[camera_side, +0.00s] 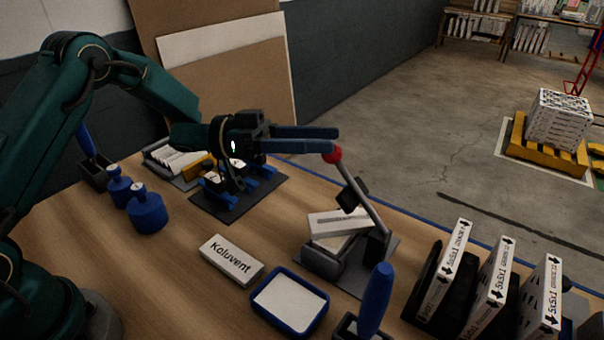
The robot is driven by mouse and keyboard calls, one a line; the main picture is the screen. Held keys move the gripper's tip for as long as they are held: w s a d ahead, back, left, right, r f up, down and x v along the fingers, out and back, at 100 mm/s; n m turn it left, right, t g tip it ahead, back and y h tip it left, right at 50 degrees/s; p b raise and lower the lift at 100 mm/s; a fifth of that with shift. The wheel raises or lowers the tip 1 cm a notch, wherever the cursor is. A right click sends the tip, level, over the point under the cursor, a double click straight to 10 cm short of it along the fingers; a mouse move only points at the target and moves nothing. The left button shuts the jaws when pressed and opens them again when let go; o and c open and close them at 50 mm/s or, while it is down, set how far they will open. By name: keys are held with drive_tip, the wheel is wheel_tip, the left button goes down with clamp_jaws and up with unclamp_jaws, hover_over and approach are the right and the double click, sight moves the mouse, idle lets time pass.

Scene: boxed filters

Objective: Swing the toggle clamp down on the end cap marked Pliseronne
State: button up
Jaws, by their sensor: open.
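The toggle clamp has a grey lever (360,198) tipped with a red knob (333,154). The lever stands raised, leaning left and up from a dark base (326,262). A dark pad (351,195) sits on the lever, above a pale block (338,223) in the clamp's seat. I cannot read a name on this block, so I cannot tell whether it is the Pliseronne end cap. My gripper (334,140) is open, with its blue fingers pointing right. Its fingertips are at the red knob; whether they touch it or straddle it is unclear.
A white block marked Koluvent (232,260) lies left of the clamp, behind a blue tray (289,302). A blue-handled tool (376,300) stands in front. Boxed filters (489,275) stand in dark racks at right. Blue weights (147,212) stand at left.

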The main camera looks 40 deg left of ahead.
sight(357, 192)
drive_tip(key=shift+w+d+f+m+g, duration=0.3)
drive_tip(key=shift+d+f+m+g, duration=0.05)
drive_tip(key=shift+d, duration=0.5)
drive_tip(key=shift+w+d+f+m+g, duration=0.3)
drive_tip(key=shift+d+m, duration=0.1)
drive_tip(key=shift+d, duration=0.45)
drive_tip(key=shift+w+d+f+m+g, duration=0.3)
drive_tip(key=shift+d+f+m+g, duration=0.05)
drive_tip(key=shift+d, duration=0.5)
clamp_jaws()
